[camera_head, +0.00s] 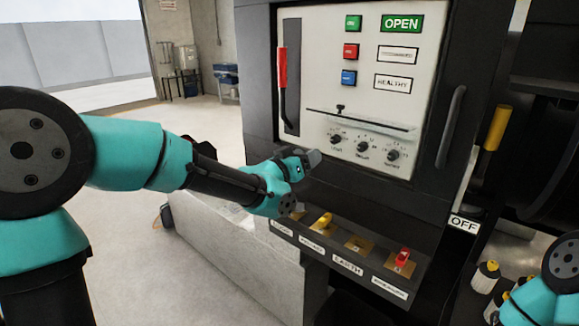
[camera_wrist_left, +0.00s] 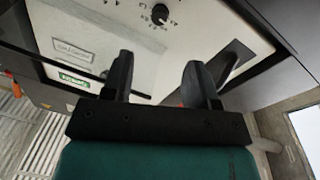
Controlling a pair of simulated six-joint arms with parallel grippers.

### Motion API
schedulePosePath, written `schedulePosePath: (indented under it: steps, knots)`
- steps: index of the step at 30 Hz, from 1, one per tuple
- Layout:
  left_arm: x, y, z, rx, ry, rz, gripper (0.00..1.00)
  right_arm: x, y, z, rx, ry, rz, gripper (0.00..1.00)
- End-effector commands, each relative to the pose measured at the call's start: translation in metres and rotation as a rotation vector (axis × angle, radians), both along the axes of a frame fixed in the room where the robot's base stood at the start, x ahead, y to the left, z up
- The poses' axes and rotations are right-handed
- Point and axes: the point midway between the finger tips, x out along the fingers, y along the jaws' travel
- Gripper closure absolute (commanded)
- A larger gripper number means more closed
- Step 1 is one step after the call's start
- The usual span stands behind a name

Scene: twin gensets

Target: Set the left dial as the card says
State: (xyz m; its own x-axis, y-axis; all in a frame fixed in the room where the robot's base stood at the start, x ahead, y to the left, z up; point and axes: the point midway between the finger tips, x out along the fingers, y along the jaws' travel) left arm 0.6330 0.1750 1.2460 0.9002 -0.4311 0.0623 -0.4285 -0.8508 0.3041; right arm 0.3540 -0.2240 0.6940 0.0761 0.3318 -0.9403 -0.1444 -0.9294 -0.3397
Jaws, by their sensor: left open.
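The left dial (camera_head: 336,139) is a small black knob at the left of a row of three on the white panel; the middle dial (camera_head: 363,147) and right dial (camera_head: 393,155) are beside it. My left gripper (camera_head: 306,160) is below and left of the left dial, apart from it. In the left wrist view its two dark fingers (camera_wrist_left: 160,82) are spread, with nothing between them. A dial (camera_wrist_left: 160,14) shows beyond them; I cannot tell which one. No card with a readable dial setting is clear to me. My right gripper is out of view.
A red-handled lever (camera_head: 283,70) stands at the panel's left. A thin ledge (camera_head: 365,119) crosses above the dials. Below, a sloped shelf holds a yellow switch (camera_head: 323,220) and a red switch (camera_head: 403,257). A cabinet handle (camera_head: 450,127) juts out at right.

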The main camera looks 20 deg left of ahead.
Motion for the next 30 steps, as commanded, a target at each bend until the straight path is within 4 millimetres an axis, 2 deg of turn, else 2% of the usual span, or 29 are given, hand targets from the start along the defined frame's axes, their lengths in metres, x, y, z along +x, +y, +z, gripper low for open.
schedulePosePath:
  steps: [6,12,27,30]
  knots:
    - [-0.035,0.018,-0.002,-0.001,0.001,0.001,0.47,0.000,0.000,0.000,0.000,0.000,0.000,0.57]
    - [-0.051,0.025,-0.004,0.000,0.002,0.001,0.47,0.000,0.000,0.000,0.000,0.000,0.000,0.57]
    - [-0.053,0.025,-0.005,0.000,0.002,0.000,0.47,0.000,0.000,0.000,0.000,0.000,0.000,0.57]
    - [-0.051,0.025,-0.013,0.004,0.021,0.002,0.47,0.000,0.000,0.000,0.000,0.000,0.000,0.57]
